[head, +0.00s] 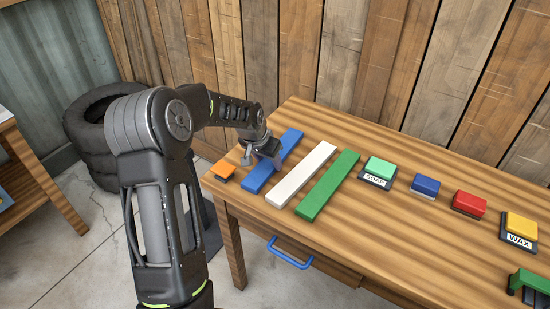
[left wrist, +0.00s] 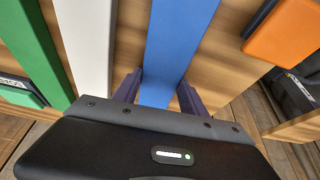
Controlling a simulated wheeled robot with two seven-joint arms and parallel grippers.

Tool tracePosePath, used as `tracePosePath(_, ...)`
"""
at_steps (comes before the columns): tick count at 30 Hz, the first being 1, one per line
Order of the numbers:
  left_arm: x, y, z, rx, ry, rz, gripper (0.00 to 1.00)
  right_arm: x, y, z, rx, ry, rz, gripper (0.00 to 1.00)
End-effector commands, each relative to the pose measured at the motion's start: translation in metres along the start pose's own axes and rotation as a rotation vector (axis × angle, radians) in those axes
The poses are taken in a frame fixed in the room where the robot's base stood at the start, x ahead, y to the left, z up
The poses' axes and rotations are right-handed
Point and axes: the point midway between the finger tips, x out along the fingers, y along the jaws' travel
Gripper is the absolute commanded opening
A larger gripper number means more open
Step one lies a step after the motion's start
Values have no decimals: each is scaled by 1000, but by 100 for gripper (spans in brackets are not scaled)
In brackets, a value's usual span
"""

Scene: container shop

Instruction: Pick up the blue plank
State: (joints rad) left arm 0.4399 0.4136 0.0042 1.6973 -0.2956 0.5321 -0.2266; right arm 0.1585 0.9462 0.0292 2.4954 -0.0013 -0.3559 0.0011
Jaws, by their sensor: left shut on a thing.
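The blue plank (head: 286,148) lies on the wooden table, at the left end of a row of planks. My left gripper (head: 266,160) is over the middle of it and shut on it. In the left wrist view the blue plank (left wrist: 180,45) runs between the two fingers of my left gripper (left wrist: 157,92), one on each side. The plank looks level and at or very close to the tabletop; I cannot tell whether it is clear of it. My right gripper is not in view.
A white plank (head: 305,178) and a green plank (head: 330,184) lie right of the blue one. An orange block (head: 222,169) is to its left. Soap (head: 379,170), blue (head: 425,186), red (head: 469,204) and wax (head: 519,229) blocks stand further right. Tyres (head: 95,135) are stacked beside the table.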

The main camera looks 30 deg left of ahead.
Motion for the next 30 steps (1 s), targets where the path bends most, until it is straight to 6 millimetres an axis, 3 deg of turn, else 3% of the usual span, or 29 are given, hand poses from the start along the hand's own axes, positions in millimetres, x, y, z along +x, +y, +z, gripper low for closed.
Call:
tracePosePath(14, -10, 0, -5, 1, 4, -1, 0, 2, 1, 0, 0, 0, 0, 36)
tracePosePath(24, -66, 0, -29, 0, 6, -2, 0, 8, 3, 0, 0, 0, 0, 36)
tracePosePath(30, -90, 0, -38, 0, 4, 0, 0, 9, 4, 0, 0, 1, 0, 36)
